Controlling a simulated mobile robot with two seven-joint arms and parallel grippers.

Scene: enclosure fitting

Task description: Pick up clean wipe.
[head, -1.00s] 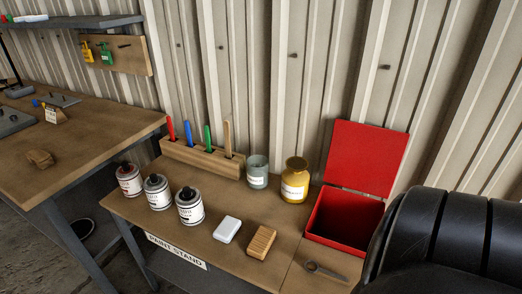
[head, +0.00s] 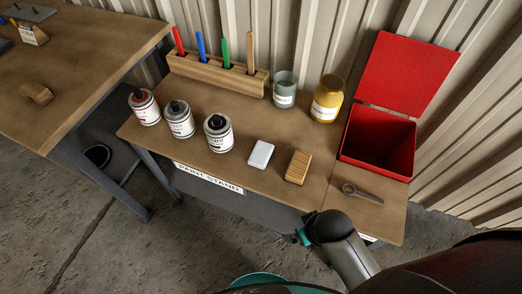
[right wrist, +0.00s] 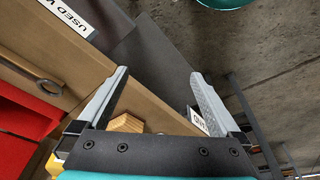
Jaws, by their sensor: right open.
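The clean wipe (head: 261,153) appears to be the small white folded pad lying flat on the paint stand (head: 230,158), left of a ridged wooden block. I cannot make it out in the right wrist view. My right gripper (right wrist: 160,74) is open, with nothing between its fingers, by the stand's front edge. In the head view its arm reaches to just off that edge, below the wooden block, and its fingers are hidden. My left gripper is not in view.
The wooden block (head: 298,167) also shows in the right wrist view (right wrist: 126,123). Several paint cans, such as the nearest (head: 219,134), stand left of the wipe. A pen rack (head: 216,74), grey cup (head: 285,92), yellow jar (head: 327,100), open red box (head: 378,145) and wrench (head: 362,194) surround it.

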